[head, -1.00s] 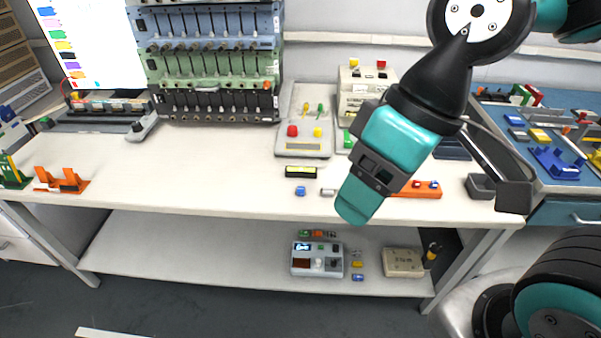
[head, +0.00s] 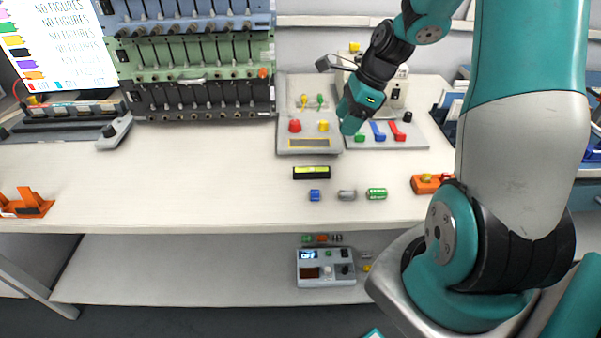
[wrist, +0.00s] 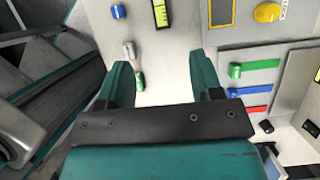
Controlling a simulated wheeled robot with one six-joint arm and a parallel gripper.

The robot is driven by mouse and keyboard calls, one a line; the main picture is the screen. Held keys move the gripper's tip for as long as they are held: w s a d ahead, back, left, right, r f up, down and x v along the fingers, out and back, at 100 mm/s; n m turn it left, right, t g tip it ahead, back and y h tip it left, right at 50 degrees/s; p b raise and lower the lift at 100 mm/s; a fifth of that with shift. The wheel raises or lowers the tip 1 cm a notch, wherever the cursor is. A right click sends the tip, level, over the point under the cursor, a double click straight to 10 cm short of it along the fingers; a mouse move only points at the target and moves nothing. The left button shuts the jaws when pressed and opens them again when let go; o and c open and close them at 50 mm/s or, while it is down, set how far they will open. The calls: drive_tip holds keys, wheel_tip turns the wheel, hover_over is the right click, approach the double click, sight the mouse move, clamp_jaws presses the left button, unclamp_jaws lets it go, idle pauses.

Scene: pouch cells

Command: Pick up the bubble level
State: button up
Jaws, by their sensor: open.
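The bubble level (head: 311,173) is a short black bar with a yellow-green window. It lies flat on the white workbench (head: 200,170), in front of the grey panel with the red and yellow buttons. In the wrist view the bubble level (wrist: 161,13) shows at the top, beyond my fingertips and partly cut off by the frame edge. My gripper (wrist: 162,72) is open, with nothing between its teal fingers. In the head view my gripper (head: 350,122) hangs over the panels, behind and to the right of the level, apart from it.
Blue (head: 314,195), grey (head: 347,195) and green (head: 376,194) small cylinders lie in front of the level. An orange block (head: 428,184) is at right. The button panel (head: 309,145) and lever panel (head: 411,135) stand behind.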

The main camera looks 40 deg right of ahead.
sight(314, 169)
drive_tip(key=x, duration=1)
drive_tip(key=b+x, duration=0.1)
drive_tip(key=x, duration=0.5)
drive_tip(key=shift+w+a+r, duration=0.1)
drive_tip(key=shift+a+r, duration=0.1)
drive_tip(key=shift+a, duration=0.05)
drive_tip(key=c, duration=1.1)
